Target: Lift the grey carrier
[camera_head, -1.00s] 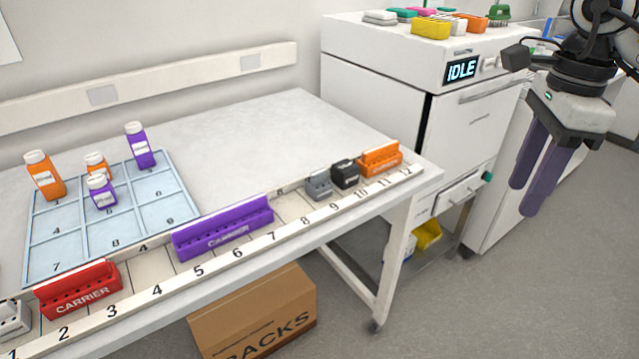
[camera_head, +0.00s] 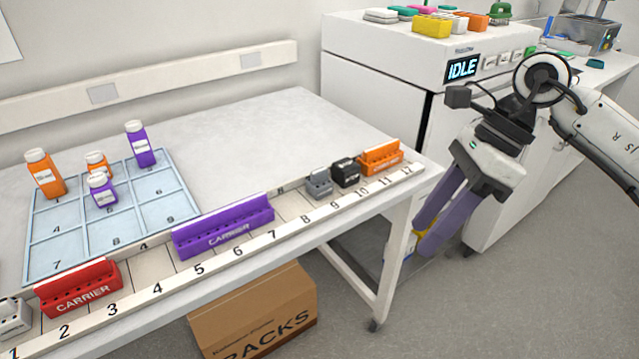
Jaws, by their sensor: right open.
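A small grey carrier (camera_head: 319,184) sits on the numbered rail at the table's front edge, by the number 9. A black carrier (camera_head: 346,173) stands close to its right. My right gripper (camera_head: 424,238) has two purple fingers, apart and empty. It hangs pointing down and to the left, beyond the table's right end and well to the right of the grey carrier in the picture. My left gripper is not in view.
An orange carrier (camera_head: 380,158), a purple carrier (camera_head: 224,227), a red carrier (camera_head: 78,289) and a whitish carrier (camera_head: 12,318) share the rail (camera_head: 285,235). Bottles stand on a blue grid (camera_head: 55,257). A white machine (camera_head: 385,65) reads IDLE. The table's back middle is clear.

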